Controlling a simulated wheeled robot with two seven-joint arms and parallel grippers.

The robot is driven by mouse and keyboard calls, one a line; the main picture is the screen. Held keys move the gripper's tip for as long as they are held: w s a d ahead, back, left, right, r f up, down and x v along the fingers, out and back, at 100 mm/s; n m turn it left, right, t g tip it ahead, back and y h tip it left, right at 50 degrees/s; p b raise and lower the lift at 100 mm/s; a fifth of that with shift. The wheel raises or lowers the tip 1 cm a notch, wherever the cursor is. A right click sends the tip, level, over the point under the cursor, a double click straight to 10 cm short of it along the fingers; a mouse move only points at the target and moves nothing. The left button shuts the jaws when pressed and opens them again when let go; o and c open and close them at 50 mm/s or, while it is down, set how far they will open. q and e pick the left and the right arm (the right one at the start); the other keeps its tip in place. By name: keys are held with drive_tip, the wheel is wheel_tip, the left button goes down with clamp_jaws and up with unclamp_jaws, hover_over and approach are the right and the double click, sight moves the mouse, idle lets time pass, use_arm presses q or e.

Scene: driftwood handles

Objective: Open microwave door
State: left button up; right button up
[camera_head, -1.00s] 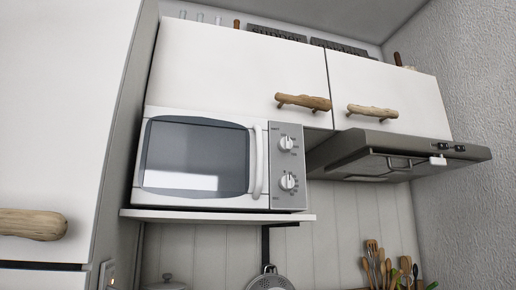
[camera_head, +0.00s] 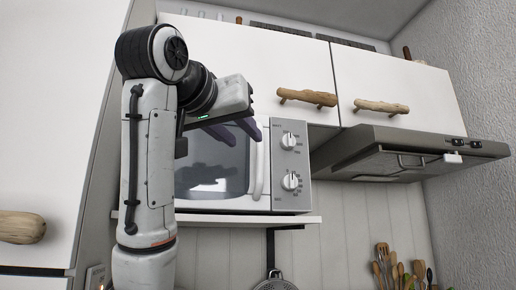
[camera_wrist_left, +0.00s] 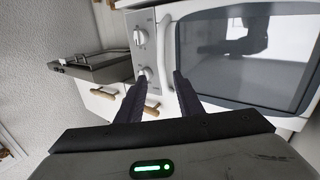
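The white microwave (camera_head: 291,200) sits on a shelf with its door (camera_head: 213,165) shut. Its dark window is partly hidden by my left arm in the head view. The vertical white door handle (camera_head: 257,172) is beside the knob panel; it also shows in the left wrist view (camera_wrist_left: 166,45). My left gripper (camera_head: 240,131) is in front of the door's upper part, near the handle's top. In the left wrist view its dark fingers (camera_wrist_left: 160,80) are spread, with the handle appearing between their tips. Contact with the handle cannot be told. My right gripper is not in view.
White upper cabinets with driftwood handles (camera_head: 307,97) hang above the microwave. A grey range hood (camera_head: 400,155) is to the right. A tall white cabinet with a wooden handle (camera_head: 21,227) stands at left. Utensils (camera_head: 390,268) are at lower right.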

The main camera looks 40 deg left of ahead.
sight(259, 150)
use_arm(q)
drive_tip(key=p+x, duration=0.1)
drive_tip(key=x, duration=0.2)
drive_tip(key=p+x, duration=0.1)
drive_tip(key=x, duration=0.2)
drive_tip(key=r+p+x, duration=0.1)
drive_tip(key=x, duration=0.2)
drive_tip(key=shift+a, duration=0.15)
drive_tip(key=shift+w+a+f, duration=0.1)
drive_tip(key=shift+w, duration=0.3)
clamp_jaws()
